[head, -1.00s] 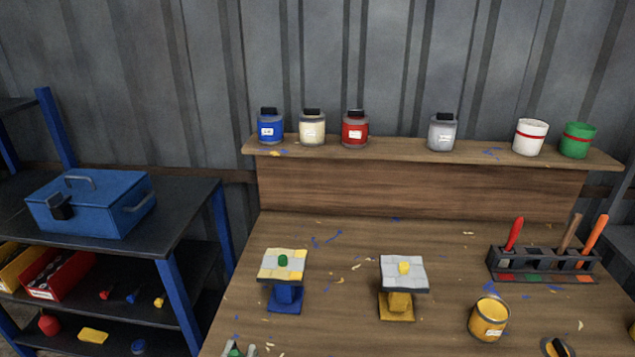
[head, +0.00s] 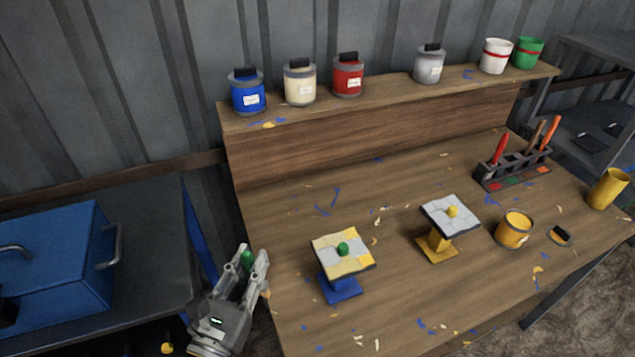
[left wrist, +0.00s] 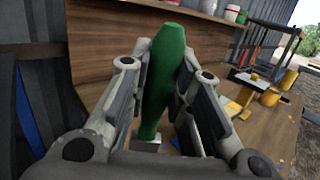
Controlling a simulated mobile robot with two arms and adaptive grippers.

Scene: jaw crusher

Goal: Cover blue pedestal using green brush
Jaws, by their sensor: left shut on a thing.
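My left gripper (head: 256,262) is at the table's left edge, left of the blue pedestal. It is shut on the green brush (left wrist: 164,75), whose green handle fills the middle of the left wrist view; only a bit of green (head: 247,259) shows in the head view. The brush's lower end is mostly hidden. The blue pedestal (head: 340,290) stands on the table, with a top (head: 343,266) of yellow and pale patches and a green knob (head: 343,249). The brush is apart from it. My right gripper is not in view.
A yellow pedestal (head: 437,245) with a pale top, an open yellow can (head: 514,229) and a brush rack (head: 515,171) stand to the right. Paint jars, among them a blue one (head: 247,96), line the shelf. A blue toolbox (head: 60,265) is at left.

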